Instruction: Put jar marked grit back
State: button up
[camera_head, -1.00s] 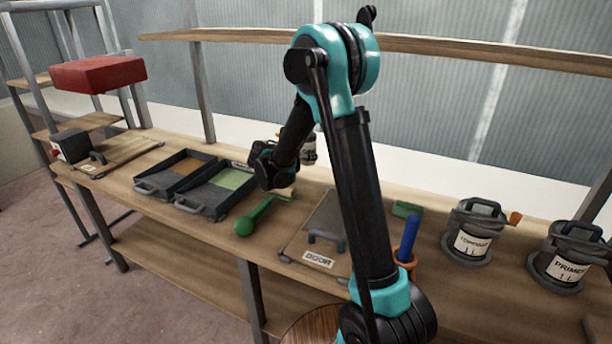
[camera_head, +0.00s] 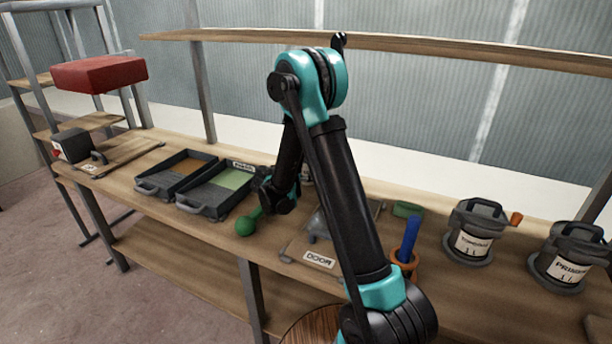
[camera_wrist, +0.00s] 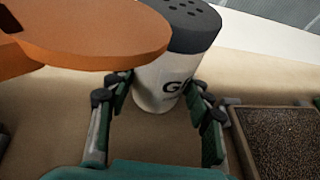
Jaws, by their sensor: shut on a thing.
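The jar (camera_wrist: 160,88) is white with a black perforated lid; its label shows a "G" and the rest is hidden. An orange flat round thing (camera_wrist: 105,38) close to the camera covers part of the jar's upper left. In the head view my gripper (camera_head: 268,188) is over the bench, just right of the green-lined tray (camera_head: 222,190). The jar is mostly hidden there, and I cannot tell whether its base touches the bench.
A panel labelled DOOR (camera_head: 320,260) and an orange cup with a blue handle (camera_head: 405,258) are right. Two lidded pots (camera_head: 470,238) stand farther right. The wrist view shows a brown speckled tray (camera_wrist: 285,135) at right.

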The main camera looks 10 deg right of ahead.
jog(key=o, duration=1.1)
jog(key=shift+f, duration=0.1)
jog(key=v, duration=1.2)
